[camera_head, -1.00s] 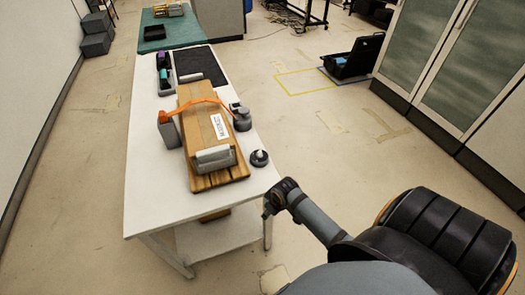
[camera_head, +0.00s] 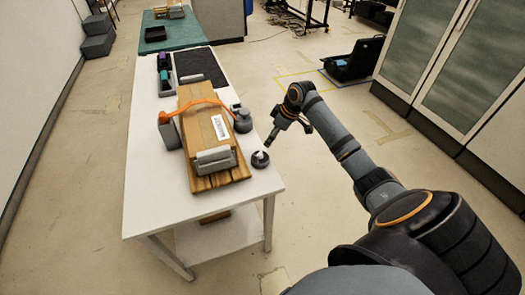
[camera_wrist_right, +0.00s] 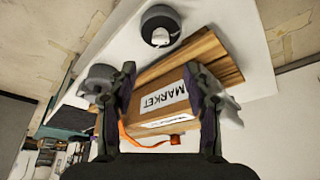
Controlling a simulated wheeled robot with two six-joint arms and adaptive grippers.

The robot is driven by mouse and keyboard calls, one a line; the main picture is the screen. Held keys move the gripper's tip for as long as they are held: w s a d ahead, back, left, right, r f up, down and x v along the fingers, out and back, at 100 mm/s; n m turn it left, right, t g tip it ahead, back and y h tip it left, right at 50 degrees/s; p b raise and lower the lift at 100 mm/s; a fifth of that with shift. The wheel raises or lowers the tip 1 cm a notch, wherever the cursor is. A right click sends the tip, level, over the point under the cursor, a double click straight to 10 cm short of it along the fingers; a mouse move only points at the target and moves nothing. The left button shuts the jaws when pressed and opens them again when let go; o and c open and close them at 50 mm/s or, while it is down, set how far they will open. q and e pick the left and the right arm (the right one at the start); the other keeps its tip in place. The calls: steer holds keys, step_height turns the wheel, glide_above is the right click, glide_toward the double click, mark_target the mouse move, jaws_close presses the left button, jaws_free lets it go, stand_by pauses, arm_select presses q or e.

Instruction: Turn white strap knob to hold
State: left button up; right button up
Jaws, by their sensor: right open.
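A small round dark knob base with a white top (camera_head: 260,159) sits near the right edge of the white table, beside the wooden board. In the right wrist view the round knob with its white part (camera_wrist_right: 160,27) lies beyond the fingertips. My right gripper (camera_head: 269,143) is just above and behind the knob in the head view, pointing down toward it, apart as far as I can tell. In the wrist view its two fingers (camera_wrist_right: 161,75) are spread with nothing gripped between them. The knob's setting is too small to read. My left gripper is out of view.
A cardboard box (camera_head: 205,125) with an orange strap (camera_head: 195,106) lies on a wooden board (camera_head: 222,179). Grey blocks stand on both sides, including a grey cylinder (camera_head: 243,121) near the knob. The white table (camera_head: 155,205) is bare at its front left.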

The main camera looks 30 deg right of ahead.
mark_target(260, 153)
steer(key=p+x, duration=0.1)
steer(key=x, duration=0.9)
steer(key=shift+f, duration=0.15)
steer(key=shift+c, duration=0.4)
jaws_close()
